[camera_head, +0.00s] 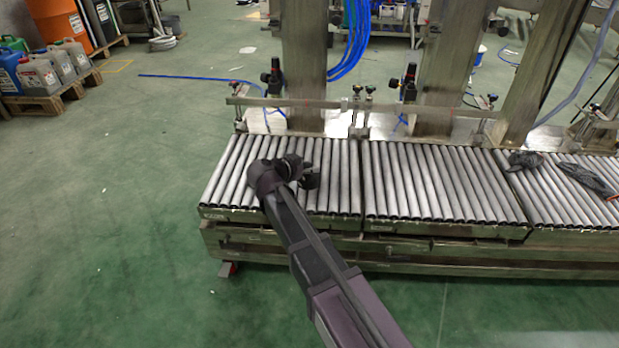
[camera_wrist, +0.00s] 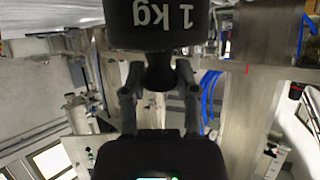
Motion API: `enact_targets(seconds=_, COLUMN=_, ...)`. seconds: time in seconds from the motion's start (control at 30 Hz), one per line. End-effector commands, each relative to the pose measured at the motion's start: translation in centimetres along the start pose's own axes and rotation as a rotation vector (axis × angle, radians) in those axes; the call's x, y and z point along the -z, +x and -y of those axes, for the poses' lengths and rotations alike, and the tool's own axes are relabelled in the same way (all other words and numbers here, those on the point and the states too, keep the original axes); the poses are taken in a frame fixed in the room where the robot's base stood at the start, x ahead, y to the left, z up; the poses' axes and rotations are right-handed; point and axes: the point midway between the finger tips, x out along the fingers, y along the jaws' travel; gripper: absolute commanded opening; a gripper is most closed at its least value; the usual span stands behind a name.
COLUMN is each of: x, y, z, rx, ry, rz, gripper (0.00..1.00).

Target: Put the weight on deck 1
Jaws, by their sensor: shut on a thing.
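The weight (camera_wrist: 155,22) is black, marked "1 kg", and fills the top of the wrist view with its lettering upside down. My gripper (camera_wrist: 158,78) is shut on its narrow neck. In the head view my gripper (camera_head: 306,174) is over the left roller section, and the weight is too dark and small there to tell from the fingers. The roller deck has a left section (camera_head: 340,190), a middle section (camera_head: 440,185) and a right section (camera_head: 560,205). No deck number is readable. I cannot tell whether the weight touches the rollers.
A metal rail (camera_head: 300,102) with valves runs behind the rollers, with steel columns (camera_head: 304,60) rising there. The middle section is bare. Canisters on a pallet (camera_head: 50,95) stand far left; the green floor between is open.

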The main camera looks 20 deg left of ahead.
Motion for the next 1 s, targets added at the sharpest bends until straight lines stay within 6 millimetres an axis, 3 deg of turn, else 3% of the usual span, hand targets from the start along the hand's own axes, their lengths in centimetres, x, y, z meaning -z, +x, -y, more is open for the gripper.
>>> enact_targets(seconds=0.1, x=0.4, y=1.2, z=1.5, rx=0.000, ry=-0.001, rz=-0.003, gripper=0.00)
enact_targets(seconds=0.3, x=0.7, y=2.0, z=2.5, rx=-0.001, ry=-0.001, rz=-0.003, gripper=0.00)
enact_targets(seconds=0.73, x=0.6, y=2.0, z=2.5, rx=0.000, ry=-0.001, rz=-0.003, gripper=0.00)
enact_targets(seconds=1.0, x=-0.6, y=2.6, z=2.5, rx=0.000, ry=-0.001, rz=-0.003, gripper=0.00)
